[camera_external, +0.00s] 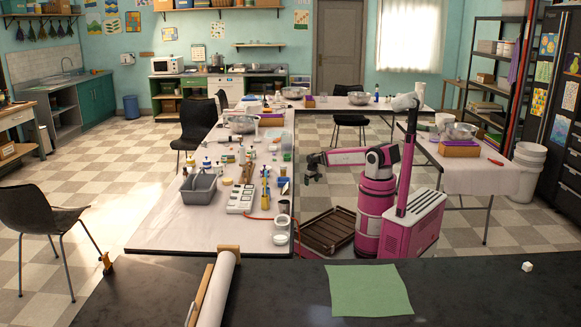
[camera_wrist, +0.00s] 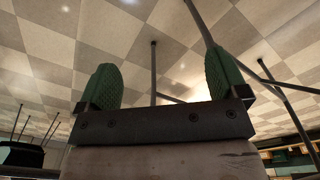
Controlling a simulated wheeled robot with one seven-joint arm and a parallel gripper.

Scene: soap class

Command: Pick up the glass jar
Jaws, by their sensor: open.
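My gripper (camera_external: 312,168) is at the end of my pink arm, just right of the long white-topped table (camera_external: 170,228) with the crowded items. In the wrist view my gripper (camera_wrist: 163,85) shows two green padded fingers spread wide apart with nothing between them. I cannot pick out the glass jar for certain. Many small bottles, cups and containers stand close together on the table in the external view, too small to tell apart. The wrist view shows no jar, only checkered floor, thin legs and furniture.
A black chair (camera_external: 350,110) stands behind my arm.

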